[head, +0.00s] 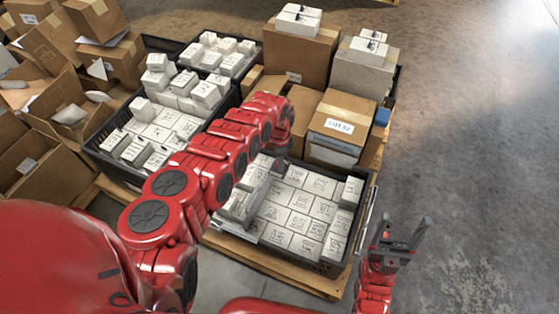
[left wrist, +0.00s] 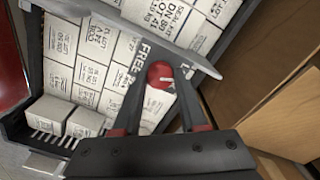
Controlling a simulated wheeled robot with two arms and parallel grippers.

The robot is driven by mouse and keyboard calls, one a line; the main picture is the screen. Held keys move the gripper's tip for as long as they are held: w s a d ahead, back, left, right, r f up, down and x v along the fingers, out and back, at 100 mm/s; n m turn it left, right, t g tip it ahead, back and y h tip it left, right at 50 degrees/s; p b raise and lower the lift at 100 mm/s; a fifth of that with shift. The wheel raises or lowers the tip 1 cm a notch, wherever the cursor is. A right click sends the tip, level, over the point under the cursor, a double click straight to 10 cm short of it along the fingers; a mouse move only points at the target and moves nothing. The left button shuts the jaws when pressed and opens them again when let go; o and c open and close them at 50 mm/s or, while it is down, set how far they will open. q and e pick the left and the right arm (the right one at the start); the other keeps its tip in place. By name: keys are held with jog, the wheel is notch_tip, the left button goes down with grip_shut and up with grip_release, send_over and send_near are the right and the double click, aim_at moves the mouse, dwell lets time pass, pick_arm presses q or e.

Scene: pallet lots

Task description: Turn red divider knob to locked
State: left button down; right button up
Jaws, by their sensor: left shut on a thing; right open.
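The red divider knob (left wrist: 160,74) sits on a grey divider plate (left wrist: 128,28) in the left wrist view. White letters beginning "FRE" are on the plate left of the knob, and a small white marking I cannot read is to its right. A pale line on the knob points roughly right. My left gripper (left wrist: 160,90) has a dark finger on either side of the knob and is shut on it. In the head view my left gripper (head: 282,150) is over the crate and the knob is hidden. My right gripper (head: 403,232) is open and empty, right of the crate.
The black crate (head: 343,250) holds many white boxes and stands on a wooden pallet (head: 285,275). Cardboard boxes (head: 340,125) stand behind it, and another crate (head: 110,165) is to the left. The concrete floor at right is clear.

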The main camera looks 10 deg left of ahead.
dwell(0.4)
pick_arm(q)
jog(key=shift+c, duration=2.2)
grip_release()
notch_tip(320, 180, up, 17)
jog(key=p, duration=0.6)
jog(key=shift+r+p, duration=0.2)
jog(key=shift+p, duration=0.2)
